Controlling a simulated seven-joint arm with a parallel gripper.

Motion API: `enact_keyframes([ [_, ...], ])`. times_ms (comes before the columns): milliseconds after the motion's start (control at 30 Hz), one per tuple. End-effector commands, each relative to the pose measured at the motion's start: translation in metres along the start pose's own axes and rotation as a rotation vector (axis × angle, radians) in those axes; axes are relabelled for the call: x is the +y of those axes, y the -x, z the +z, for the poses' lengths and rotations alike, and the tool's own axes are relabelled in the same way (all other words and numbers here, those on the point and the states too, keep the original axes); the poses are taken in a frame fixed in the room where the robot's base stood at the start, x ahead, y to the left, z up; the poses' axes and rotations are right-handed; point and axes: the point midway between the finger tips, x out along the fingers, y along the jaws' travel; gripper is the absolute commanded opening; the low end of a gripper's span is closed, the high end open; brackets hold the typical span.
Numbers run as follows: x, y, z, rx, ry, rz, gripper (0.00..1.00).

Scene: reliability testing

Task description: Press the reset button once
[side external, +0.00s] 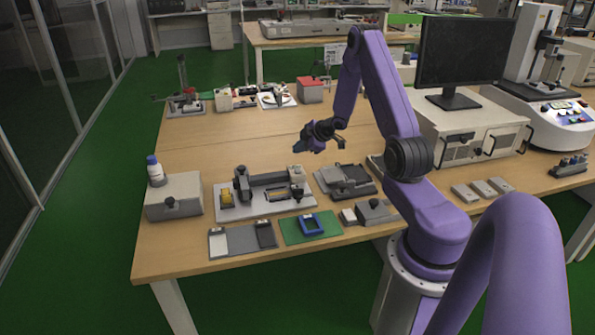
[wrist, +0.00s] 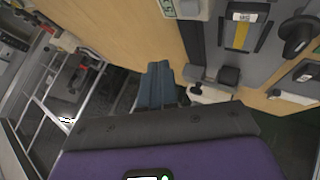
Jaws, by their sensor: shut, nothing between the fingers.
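I cannot pick out a labelled reset button in either view. A small grey box (side external: 375,213) at the front edge also carries a dark knob. The white machine (side external: 545,118) at the right has several small coloured buttons (side external: 572,113). My gripper (side external: 299,146) hangs in the air above the middle of the table, behind the fixtures. Its blue-grey fingers are together and empty in the wrist view (wrist: 158,84), apart from the things below.
A fixture plate (side external: 240,207), a dark clamp device (side external: 345,181), a green mat (side external: 297,236) and a grey mat (side external: 242,241) fill the front. A monitor (side external: 462,55) stands at the right. Bare wood (side external: 215,145) lies behind.

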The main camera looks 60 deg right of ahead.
Motion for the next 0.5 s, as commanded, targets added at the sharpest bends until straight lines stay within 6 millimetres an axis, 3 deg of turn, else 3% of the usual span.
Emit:
enact_keyframes([
  [500, -0.026, -0.035, 0.026, 0.000, 0.000, 0.000, 0.00],
])
